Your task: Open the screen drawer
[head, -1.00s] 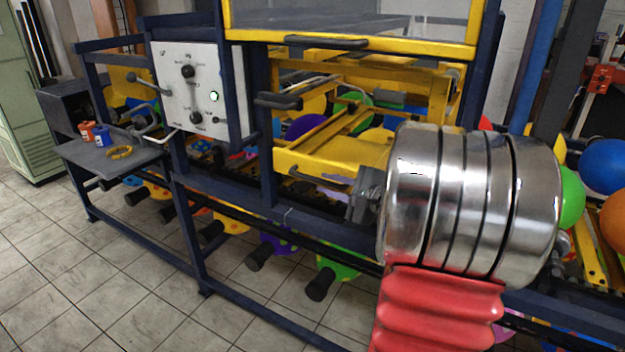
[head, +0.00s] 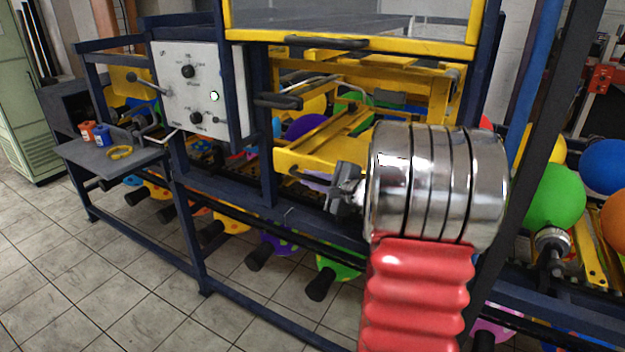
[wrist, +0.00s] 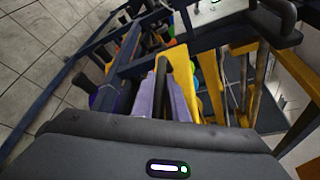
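The yellow screen drawer (head: 318,156) sits in the middle of the machine, below the glazed upper box. Its dark handle (head: 304,176) is on the front edge, partly hidden behind my gripper. The fingers are too small and dark there to tell open from shut. In the wrist view a dark bar, seemingly the handle (wrist: 160,88), stands beside the yellow drawer edge (wrist: 185,78), beyond the grey gripper housing.
A white control panel (head: 195,90) with knobs is at the left. A glazed yellow-framed box (head: 400,45) with a dark handle (head: 327,43) is above. A grey shelf (head: 85,152) holds small bottles. Balloons (head: 553,197) are at the right. The floor in front is clear.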

